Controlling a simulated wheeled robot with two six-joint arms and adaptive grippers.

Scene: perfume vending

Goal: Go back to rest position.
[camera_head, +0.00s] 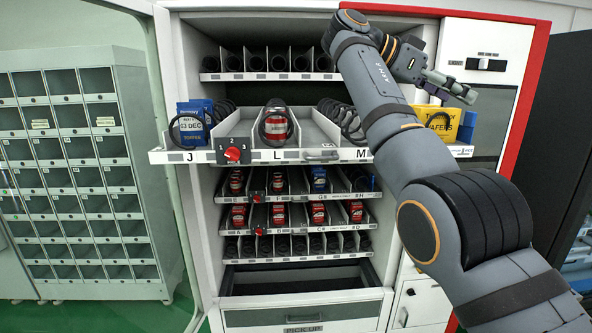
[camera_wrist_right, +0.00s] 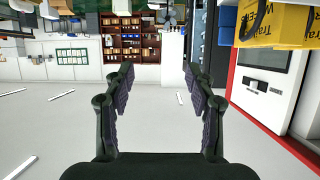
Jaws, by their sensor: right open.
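My right arm crosses the right side of the head view, in front of the vending machine (camera_head: 190,250). My right gripper (camera_head: 452,86) is at the machine's upper right, above the yellow wafers box. In the right wrist view my right gripper (camera_wrist_right: 158,82) is open, with nothing between its fingers. The yellow wafers box (camera_head: 438,122) stands at the right end of the pulled-out shelf (camera_head: 300,155); part of a yellow box (camera_wrist_right: 278,28) also shows at the top right of the wrist view. My left gripper is not in view.
On the pulled-out shelf, a blue toffee box (camera_head: 194,122) stands at the left and a red can (camera_head: 276,124) in the middle. Lower shelves hold several red and blue items. A grey cubby rack (camera_head: 72,170) stands at the left. A dark cabinet (camera_head: 562,130) stands at the right.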

